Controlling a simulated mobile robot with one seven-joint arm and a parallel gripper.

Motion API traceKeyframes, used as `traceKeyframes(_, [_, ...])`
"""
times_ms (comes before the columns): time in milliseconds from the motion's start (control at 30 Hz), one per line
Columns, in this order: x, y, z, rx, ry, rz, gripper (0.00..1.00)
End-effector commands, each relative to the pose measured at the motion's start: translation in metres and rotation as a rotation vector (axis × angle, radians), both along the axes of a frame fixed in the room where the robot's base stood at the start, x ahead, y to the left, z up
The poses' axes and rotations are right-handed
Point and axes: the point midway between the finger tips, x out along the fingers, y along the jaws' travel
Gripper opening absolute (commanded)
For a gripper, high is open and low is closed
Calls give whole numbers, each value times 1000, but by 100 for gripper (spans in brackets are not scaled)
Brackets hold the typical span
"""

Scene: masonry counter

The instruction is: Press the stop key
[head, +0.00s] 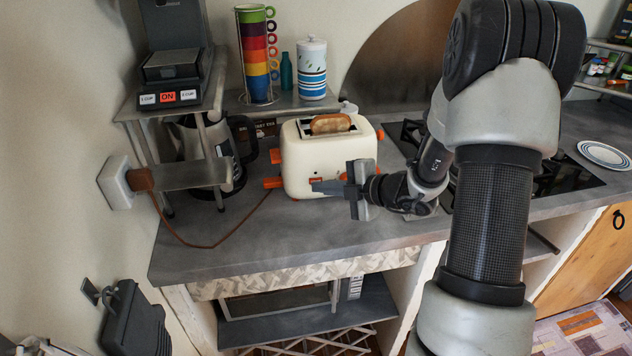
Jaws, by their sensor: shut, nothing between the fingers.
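A cream toaster (298,165) stands on the grey counter with a slice of toast (331,123) showing in its top slot. Small orange parts show on its front, one orange key (316,180) right by my fingertips; I cannot read any label, so which one is the stop key is unclear. My gripper (316,187) is shut and empty, pointing left in front of the toaster's lower front face. I cannot tell whether the fingertips touch the key. My gripper and wrist hide the toaster's lower right front.
A brown cord runs to a wall plug (117,183). Stacked mugs (256,55) and a canister (311,70) stand behind.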

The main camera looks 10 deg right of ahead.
Motion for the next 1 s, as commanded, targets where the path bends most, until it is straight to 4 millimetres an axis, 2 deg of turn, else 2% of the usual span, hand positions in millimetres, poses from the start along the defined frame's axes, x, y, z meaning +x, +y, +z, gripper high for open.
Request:
traceKeyframes(333, [-14, 0, 1, 1, 0, -1, 0])
traceKeyframes(667, [-16, 0, 0, 1, -1, 0, 0])
traceKeyframes(1000, [-46, -1, 1, 1, 1, -2, 0])
